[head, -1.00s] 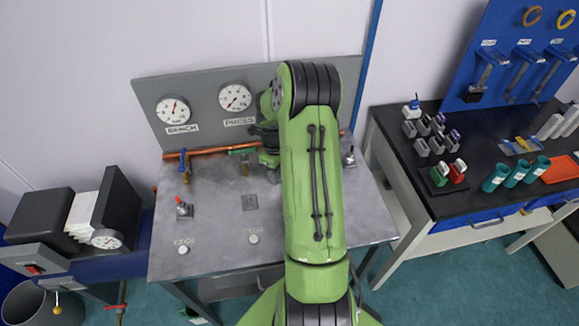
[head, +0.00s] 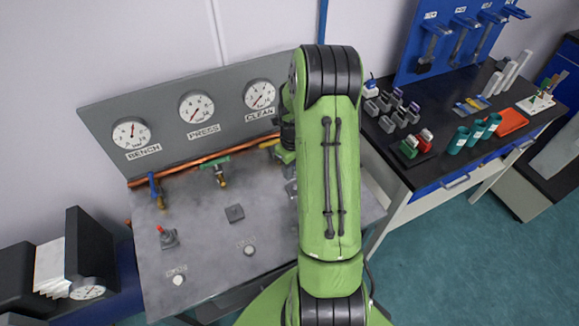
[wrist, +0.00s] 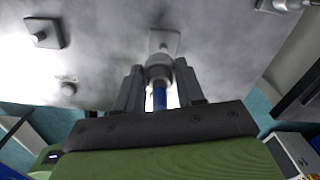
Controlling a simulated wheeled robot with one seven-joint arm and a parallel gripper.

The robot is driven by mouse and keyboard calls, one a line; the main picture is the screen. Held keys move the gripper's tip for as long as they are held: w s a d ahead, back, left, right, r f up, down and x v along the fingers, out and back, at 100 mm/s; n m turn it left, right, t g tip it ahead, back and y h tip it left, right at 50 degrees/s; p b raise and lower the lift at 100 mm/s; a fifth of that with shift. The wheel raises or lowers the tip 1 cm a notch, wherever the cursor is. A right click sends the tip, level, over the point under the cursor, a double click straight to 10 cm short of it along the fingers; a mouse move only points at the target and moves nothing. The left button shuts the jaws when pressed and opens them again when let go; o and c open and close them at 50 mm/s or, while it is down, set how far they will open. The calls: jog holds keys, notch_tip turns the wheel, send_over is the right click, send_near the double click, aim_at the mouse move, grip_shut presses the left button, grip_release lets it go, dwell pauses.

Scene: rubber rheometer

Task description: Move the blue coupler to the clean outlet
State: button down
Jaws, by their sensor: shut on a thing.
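My gripper (wrist: 160,88) is shut on the blue coupler (wrist: 159,99), which has a grey metal collar at its far end. In the wrist view the collar lines up with a square outlet plate (wrist: 172,38) and its short stub. I cannot tell whether collar and stub touch. This plate appears to be the clean outlet; its plate edge (head: 291,188) shows beside my arm in the head view, below the CLEAN gauge (head: 259,95). My arm hides the gripper and coupler in the head view. Another outlet plate (wrist: 43,33) lies to the left.
The metal bench top (head: 200,255) also has a red-topped fitting (head: 166,237) and the middle plate (head: 234,213). Blue (head: 154,188), green (head: 215,166) and yellow (head: 270,144) valve handles line the copper pipe. A black side table (head: 440,160) with small parts stands right.

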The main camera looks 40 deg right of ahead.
aim_at(295, 185)
jog(key=shift+s+d+m, duration=0.2)
jog(key=shift+d+m, duration=0.05)
jog(key=shift+m, duration=0.15)
notch_tip(295, 185, down, 4)
jog(key=b, duration=0.3)
jog(key=shift+b, duration=0.4)
jog(key=shift+f+b, duration=0.2)
jog(key=shift+b, duration=0.1)
dwell(0.5)
jog(key=shift+f+b, duration=1)
jog(key=shift+f, duration=0.2)
jog(key=c, duration=0.6)
grip_release()
jog(key=shift+r, duration=0.1)
jog(key=shift+r, duration=0.1)
